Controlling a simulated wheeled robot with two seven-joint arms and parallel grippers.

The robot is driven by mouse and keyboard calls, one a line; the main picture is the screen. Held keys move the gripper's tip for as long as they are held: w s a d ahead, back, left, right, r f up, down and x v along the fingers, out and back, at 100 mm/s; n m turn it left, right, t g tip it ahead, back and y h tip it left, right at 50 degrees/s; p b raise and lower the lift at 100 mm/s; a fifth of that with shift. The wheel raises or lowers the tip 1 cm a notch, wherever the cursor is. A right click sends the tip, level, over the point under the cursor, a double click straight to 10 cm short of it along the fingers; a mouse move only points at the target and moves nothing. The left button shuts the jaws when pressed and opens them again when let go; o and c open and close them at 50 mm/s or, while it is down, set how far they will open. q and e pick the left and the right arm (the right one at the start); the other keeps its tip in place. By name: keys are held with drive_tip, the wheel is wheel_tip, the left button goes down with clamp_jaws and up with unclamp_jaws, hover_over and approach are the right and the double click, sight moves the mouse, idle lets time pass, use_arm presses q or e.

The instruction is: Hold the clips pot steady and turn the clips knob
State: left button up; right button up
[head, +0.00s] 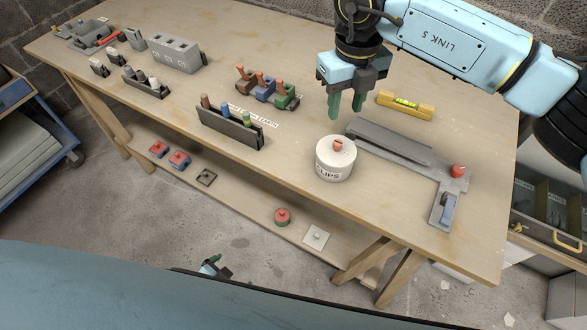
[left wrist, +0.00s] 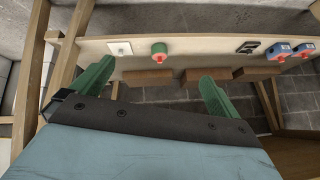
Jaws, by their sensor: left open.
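The clips pot (head: 334,170) is a round white pot labelled CLIPS, standing upright on the workbench. My left gripper (head: 213,268) is low in front of the bench, partly hidden at the bottom of the head view. In the left wrist view it (left wrist: 155,85) is open and empty, facing the lower shelf.
A grey tool with a red knob (head: 458,171) lies right of the pot, and a yellow level (head: 405,105) behind it. A dark rack with coloured pegs (head: 231,128) stands to the left. The lower shelf (head: 250,205) holds small parts, including a green one with a red top (left wrist: 160,52).

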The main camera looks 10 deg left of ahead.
use_arm(q)
drive_tip(key=w+d+r+m+t+h, duration=0.1)
drive_tip(key=w+d+r+m+t, duration=0.1)
drive_tip(key=r, duration=0.6)
drive_tip(key=w+d+r+m+t+h, duration=0.2)
drive_tip(key=w+d+r, duration=0.2)
drive_tip(key=w+r, duration=0.3)
drive_tip(key=w+d+r+m+t+h, duration=0.1)
drive_tip(key=w+r, duration=0.4)
drive_tip(key=r, duration=0.5)
drive_tip(key=shift+d+r+m+t+h, duration=0.2)
drive_tip(key=shift+d+t+h, duration=0.1)
drive_tip(key=shift+d+t, duration=0.25)
drive_tip(key=shift+d+r+m+t+h, duration=0.2)
drive_tip(key=shift+d+t+h, duration=0.1)
drive_tip(key=shift+d+t, duration=0.2)
drive_tip(key=n+g+h, duration=0.2)
drive_tip(key=n+g, duration=0.2)
approach(335, 158)
wheel_tip(335, 158, down, 3)
drive_tip(key=a, duration=0.2)
drive_tip(key=shift+h, duration=0.3)
drive_tip(key=x, duration=1.3)
drive_tip(key=shift+w+r, duration=0.2)
drive_tip(key=shift+r, duration=0.1)
